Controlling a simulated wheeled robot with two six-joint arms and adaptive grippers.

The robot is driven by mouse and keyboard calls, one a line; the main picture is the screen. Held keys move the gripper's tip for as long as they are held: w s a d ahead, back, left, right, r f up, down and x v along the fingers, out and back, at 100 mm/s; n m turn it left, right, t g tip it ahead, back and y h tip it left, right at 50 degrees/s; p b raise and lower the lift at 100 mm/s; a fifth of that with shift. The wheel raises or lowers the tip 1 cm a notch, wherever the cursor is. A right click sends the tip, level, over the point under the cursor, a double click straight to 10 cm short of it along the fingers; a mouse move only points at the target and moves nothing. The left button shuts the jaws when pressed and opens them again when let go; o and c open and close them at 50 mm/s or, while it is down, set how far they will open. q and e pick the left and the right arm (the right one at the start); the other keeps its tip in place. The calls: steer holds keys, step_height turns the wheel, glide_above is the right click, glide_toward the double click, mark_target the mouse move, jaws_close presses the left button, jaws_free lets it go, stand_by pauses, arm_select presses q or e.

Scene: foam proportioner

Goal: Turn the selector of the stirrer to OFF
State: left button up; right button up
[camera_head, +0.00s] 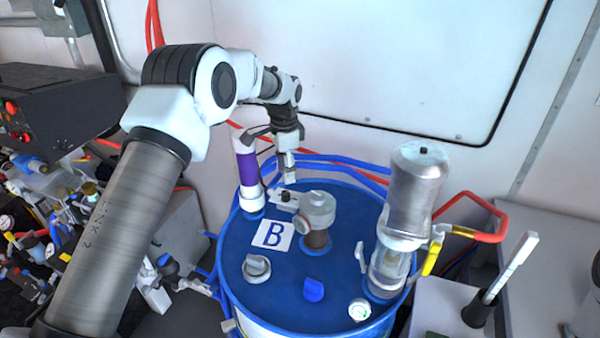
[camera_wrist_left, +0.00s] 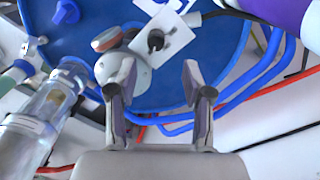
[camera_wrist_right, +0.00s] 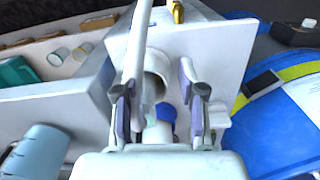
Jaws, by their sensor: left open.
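The stirrer (camera_head: 318,210) is a grey-white motor head on a brown stem, standing on the blue lid of drum B. Its selector is a small black knob (camera_head: 286,196) on a pale plate beside the motor head. In the left wrist view the black knob (camera_wrist_left: 155,40) sits on the white plate, beyond the fingertips; its marks are too small to read. My left gripper (camera_head: 289,178) points down just above and behind the plate. Its fingers are open and empty in the left wrist view (camera_wrist_left: 150,80), apart from the knob. My right gripper (camera_wrist_right: 155,78) is open, away from the drum.
The blue lid (camera_head: 275,305) also holds a grey knob (camera_head: 257,267), a blue cap (camera_head: 314,290), a gauge (camera_head: 359,309) and a tall metal cylinder (camera_head: 415,190). A purple-banded white tube (camera_head: 246,165) stands close left of my left gripper. Blue hoses (camera_head: 340,162) run behind.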

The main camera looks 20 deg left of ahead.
mark_target(284, 193)
arm_select(q)
steer(key=shift+w+f, duration=0.3)
steer(key=shift+w, duration=0.15)
steer(key=s+f, duration=0.1)
steer(key=f, duration=0.1)
steer(key=s+f, duration=0.2)
steer(key=shift+w+f, duration=0.3)
steer(key=shift+f, duration=0.35)
steer(key=shift+w+f, duration=0.3)
steer(key=shift+f, duration=0.3)
steer(key=shift+w+f, duration=0.2)
steer(key=shift+w, duration=0.15)
steer(key=shift+s+r, duration=0.3)
steer(key=shift+s, duration=0.15)
steer(key=c, duration=0.7)
jaws_close()
steer(key=shift+f, duration=0.1)
arm_select(e)
steer(key=shift+s+r, duration=0.15)
steer(key=shift+s, duration=0.2)
